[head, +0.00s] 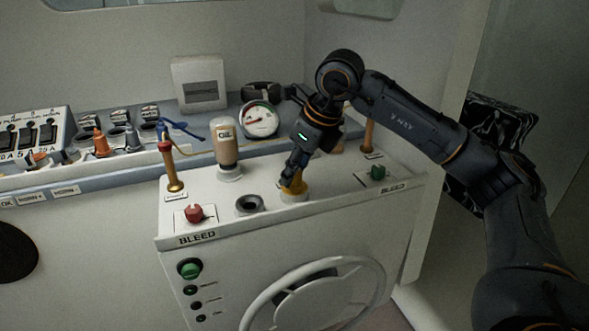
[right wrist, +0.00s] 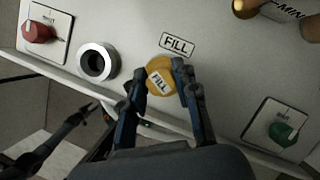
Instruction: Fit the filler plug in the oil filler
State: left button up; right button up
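The filler plug (head: 297,187) is yellow, with a white FILL label on its top in the right wrist view (right wrist: 160,80). In the head view it stands on or just over a pale round collar (head: 295,198) on the white housing's top. It hides the opening there, so I cannot tell how deep it sits. A FILL plate (right wrist: 177,45) lies beside it. My right gripper (head: 290,182) points down from above, with a fingertip against each side of the plug; it looks shut on it.
An open dark port (head: 249,205) lies left of the plug. A red bleed knob (head: 194,213) and a green knob (head: 377,173) flank the housing top (head: 330,197). Behind stand an oil bottle (head: 224,142), a gauge (head: 260,120) and a brass-based handle (head: 172,170).

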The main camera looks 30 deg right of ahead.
jog(key=shift+o, duration=1.4)
jog(key=shift+r, duration=0.1)
jog(key=v, duration=1.1)
jog(key=shift+s+r, duration=0.25)
jog(key=shift+r, duration=0.1)
jog(key=shift+f, duration=0.15)
